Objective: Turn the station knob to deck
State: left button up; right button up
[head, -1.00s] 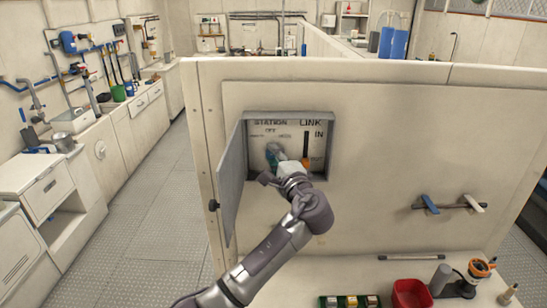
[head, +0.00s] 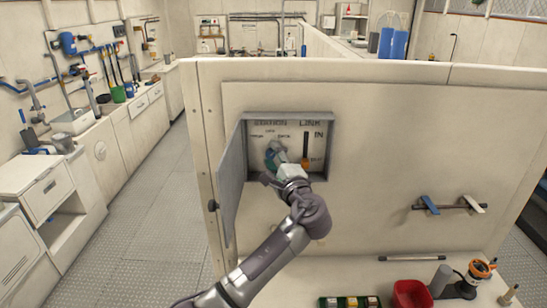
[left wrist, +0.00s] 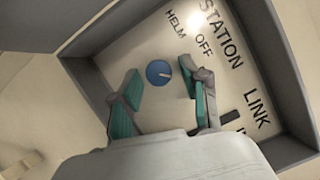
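The station knob (left wrist: 158,72) is a small round blue knob with a white pointer mark, on the light panel inside an open grey wall box (head: 329,150). In the left wrist view, HELM and OFF labels are readable above and right of it; no DECK label is readable there. The mark points roughly right, but which label it meets is unclear. My left gripper (left wrist: 162,112) is open, its teal-padded fingers spread on either side of the knob in the picture, apparently without touching it. In the head view, my left gripper (head: 277,152) reaches into the box and hides the knob.
A link lever with an orange handle (head: 305,162) sits close to the right of my gripper. The box door (head: 232,185) stands open on the left. Below is a counter with a red bin (head: 410,294).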

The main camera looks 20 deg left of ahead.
pick_arm(q)
jog(key=v, duration=1.2)
